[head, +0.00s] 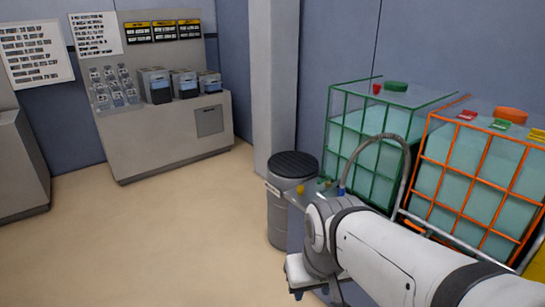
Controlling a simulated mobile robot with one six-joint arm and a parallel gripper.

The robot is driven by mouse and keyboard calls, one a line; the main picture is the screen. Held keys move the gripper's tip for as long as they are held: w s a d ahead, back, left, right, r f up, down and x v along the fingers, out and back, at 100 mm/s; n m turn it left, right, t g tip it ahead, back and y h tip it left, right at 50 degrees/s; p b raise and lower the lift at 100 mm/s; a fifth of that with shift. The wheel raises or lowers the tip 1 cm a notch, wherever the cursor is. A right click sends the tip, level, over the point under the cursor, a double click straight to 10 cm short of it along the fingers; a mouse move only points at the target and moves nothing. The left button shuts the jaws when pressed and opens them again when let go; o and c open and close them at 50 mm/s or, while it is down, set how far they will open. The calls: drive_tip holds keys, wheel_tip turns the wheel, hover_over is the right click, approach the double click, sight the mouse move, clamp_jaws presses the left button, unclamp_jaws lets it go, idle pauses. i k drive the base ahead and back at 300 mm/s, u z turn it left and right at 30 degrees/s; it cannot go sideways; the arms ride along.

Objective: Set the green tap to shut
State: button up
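The green-framed tank (368,128) stands against the right wall, with a green cap and a small red part on top, and pale teal liquid inside. Its lower front is hidden behind my arm. I cannot make out the green tap for certain; small yellow, green and blue fittings (327,184) show just beyond my wrist, too small to tell apart. My arm reaches in from the lower right, and its wrist (320,232) is in front of the tank's lower left. My gripper's fingers are not visible.
An orange-framed tank (465,185) stands right of the green one. A grey drum with a black lid (291,165) stands left of my wrist. A counter with containers (170,140) is at the back left. The floor at left is clear.

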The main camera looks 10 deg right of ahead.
sight(328, 178)
drive_tip(key=z, duration=0.1)
drive_tip(key=i, duration=1.9)
drive_tip(key=z, duration=0.7)
drive_tip(key=k, duration=0.8)
drive_tip(key=z, duration=0.2)
drive_tip(key=i, duration=0.9)
drive_tip(key=u, duration=0.05)
